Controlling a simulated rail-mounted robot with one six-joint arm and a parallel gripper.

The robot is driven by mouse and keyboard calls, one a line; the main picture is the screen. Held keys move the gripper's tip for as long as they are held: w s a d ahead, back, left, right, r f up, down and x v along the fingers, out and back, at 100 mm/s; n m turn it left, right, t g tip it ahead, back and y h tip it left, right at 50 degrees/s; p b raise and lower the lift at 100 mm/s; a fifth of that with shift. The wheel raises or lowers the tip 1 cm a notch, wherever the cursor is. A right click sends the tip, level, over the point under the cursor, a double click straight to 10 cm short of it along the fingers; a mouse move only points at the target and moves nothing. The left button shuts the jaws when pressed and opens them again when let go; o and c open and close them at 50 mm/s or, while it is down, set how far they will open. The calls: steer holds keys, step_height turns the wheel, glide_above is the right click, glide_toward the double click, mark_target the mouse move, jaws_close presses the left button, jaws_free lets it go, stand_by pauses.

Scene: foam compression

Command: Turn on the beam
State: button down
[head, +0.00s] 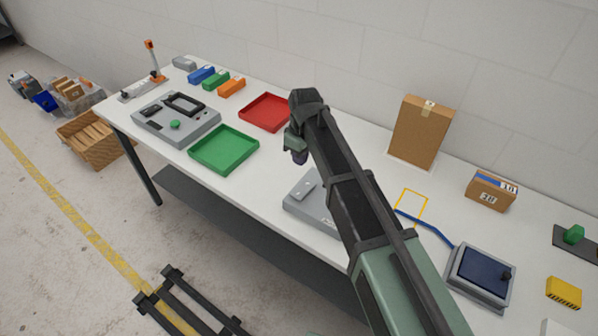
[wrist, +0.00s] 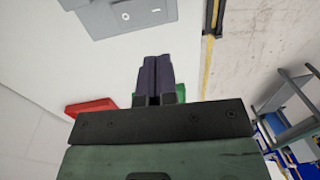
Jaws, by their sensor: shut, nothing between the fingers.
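A grey box (head: 303,205) lies on the white table, partly hidden behind my arm in the head view. It carries a small light plate that looks like a switch (head: 304,189). In the wrist view the box (wrist: 105,22) is at the top, and the plate (wrist: 146,12) bears a round mark and a short bar. No lit beam is visible. My gripper (head: 299,157) is above the table, behind and left of the box, and apart from it. Its dark purple fingers (wrist: 154,82) are shut together and empty.
A green tray (head: 203,162) and a red tray (head: 285,121) lie left of my gripper. A grey device with a green button (head: 146,128) is further left. At right are a blue-topped device (head: 480,272), a tall cardboard box (head: 420,135) and a small carton (head: 480,190).

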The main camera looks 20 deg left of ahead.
mark_target(297, 195)
steer(key=f+b, duration=0.4)
steer(key=s+f+b, duration=0.1)
steer(key=f+b, duration=0.7)
steer(key=f, duration=0.1)
steer(key=shift+s+a, duration=0.15)
steer(key=shift+a, duration=0.05)
